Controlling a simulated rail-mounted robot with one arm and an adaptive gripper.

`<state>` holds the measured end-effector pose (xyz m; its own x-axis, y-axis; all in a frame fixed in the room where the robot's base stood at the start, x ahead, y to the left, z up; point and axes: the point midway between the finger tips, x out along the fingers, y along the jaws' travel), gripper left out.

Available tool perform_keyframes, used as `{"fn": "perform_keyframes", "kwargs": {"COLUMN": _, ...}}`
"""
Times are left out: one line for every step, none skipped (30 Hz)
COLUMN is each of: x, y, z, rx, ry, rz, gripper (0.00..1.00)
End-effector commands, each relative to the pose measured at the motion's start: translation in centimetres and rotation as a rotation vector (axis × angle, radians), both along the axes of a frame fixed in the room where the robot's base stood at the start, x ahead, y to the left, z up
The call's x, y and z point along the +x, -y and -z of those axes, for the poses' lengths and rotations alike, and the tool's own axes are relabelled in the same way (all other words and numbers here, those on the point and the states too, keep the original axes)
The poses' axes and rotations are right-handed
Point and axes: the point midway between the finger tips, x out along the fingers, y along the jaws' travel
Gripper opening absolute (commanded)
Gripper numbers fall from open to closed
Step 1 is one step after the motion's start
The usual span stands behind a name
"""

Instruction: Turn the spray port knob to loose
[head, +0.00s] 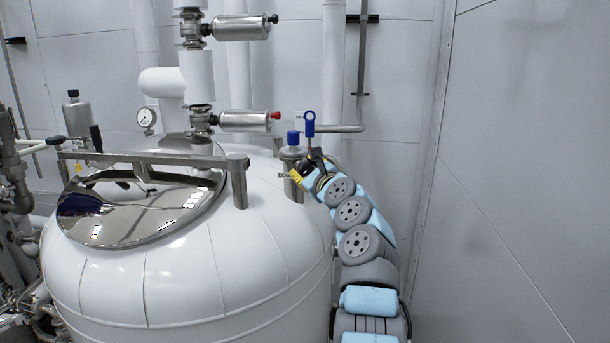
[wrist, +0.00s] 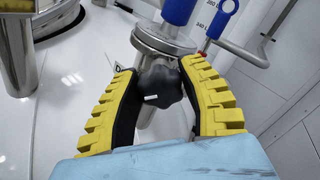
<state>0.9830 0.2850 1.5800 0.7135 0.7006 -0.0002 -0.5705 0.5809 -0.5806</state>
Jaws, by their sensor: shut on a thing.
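The spray port knob (wrist: 160,87) is black and lobed, with a small white mark on its face. It sits on the front of the metal spray port (wrist: 163,42) in the wrist view. My gripper (wrist: 160,80) has yellow ribbed fingers with black inner pads, one on each side of the knob and shut on it. In the head view, my gripper (head: 299,181) is at the spray port (head: 293,154), on the right shoulder of the white tank. The knob is hidden there behind my gripper and arm.
The white tank (head: 190,270) has a shiny round lid (head: 140,200) and a metal post (head: 237,182) left of my gripper. A blue-handled valve (head: 310,122) and pipe (head: 345,128) are close behind the port. A wall (head: 520,180) stands to the right.

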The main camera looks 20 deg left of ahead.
Motion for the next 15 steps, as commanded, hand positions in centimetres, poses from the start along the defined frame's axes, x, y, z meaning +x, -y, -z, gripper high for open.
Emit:
{"fn": "perform_keyframes", "kwargs": {"x": -0.02, "y": -0.10, "z": 0.38, "rx": -0.033, "ry": 0.031, "rz": -0.001, "gripper": 0.06}}
{"fn": "perform_keyframes", "kwargs": {"x": -0.03, "y": -0.10, "z": 0.36, "rx": -0.052, "ry": 0.051, "rz": -0.001, "gripper": 0.06}}
{"fn": "perform_keyframes", "kwargs": {"x": -0.04, "y": -0.11, "z": 0.36, "rx": -0.080, "ry": 0.077, "rz": -0.001, "gripper": 0.06}}
{"fn": "perform_keyframes", "kwargs": {"x": -0.05, "y": -0.12, "z": 0.37, "rx": -0.100, "ry": 0.098, "rz": -0.001, "gripper": 0.06}}
{"fn": "perform_keyframes", "kwargs": {"x": -0.05, "y": -0.13, "z": 0.37, "rx": -0.120, "ry": 0.117, "rz": -0.001, "gripper": 0.06}}
{"fn": "perform_keyframes", "kwargs": {"x": -0.06, "y": -0.13, "z": 0.38, "rx": -0.147, "ry": 0.144, "rz": -0.001, "gripper": 0.06}}
{"fn": "perform_keyframes", "kwargs": {"x": -0.06, "y": -0.13, "z": 0.39, "rx": -0.168, "ry": 0.164, "rz": -0.002, "gripper": 0.06}}
{"fn": "perform_keyframes", "kwargs": {"x": -0.06, "y": -0.13, "z": 0.41, "rx": -0.188, "ry": 0.183, "rz": -0.002, "gripper": 0.06}}
{"fn": "perform_keyframes", "kwargs": {"x": -0.07, "y": -0.14, "z": 0.44, "rx": -0.216, "ry": 0.210, "rz": -0.002, "gripper": 0.06}}
{"fn": "perform_keyframes", "kwargs": {"x": -0.07, "y": -0.15, "z": 0.45, "rx": -0.236, "ry": 0.230, "rz": -0.002, "gripper": 0.06}}
{"fn": "perform_keyframes", "kwargs": {"x": -0.07, "y": -0.16, "z": 0.47, "rx": -0.257, "ry": 0.249, "rz": -0.001, "gripper": 0.06}}
{"fn": "perform_keyframes", "kwargs": {"x": -0.08, "y": -0.18, "z": 0.49, "rx": -0.283, "ry": 0.276, "rz": -0.003, "gripper": 0.06}}
{"fn": "perform_keyframes", "kwargs": {"x": -0.10, "y": -0.20, "z": 0.51, "rx": -0.304, "ry": 0.296, "rz": -0.003, "gripper": 0.06}}
{"fn": "perform_keyframes", "kwargs": {"x": -0.10, "y": -0.22, "z": 0.52, "rx": -0.324, "ry": 0.315, "rz": -0.003, "gripper": 0.06}}
{"fn": "perform_keyframes", "kwargs": {"x": -0.12, "y": -0.25, "z": 0.54, "rx": -0.351, "ry": 0.342, "rz": -0.003, "gripper": 0.05}}
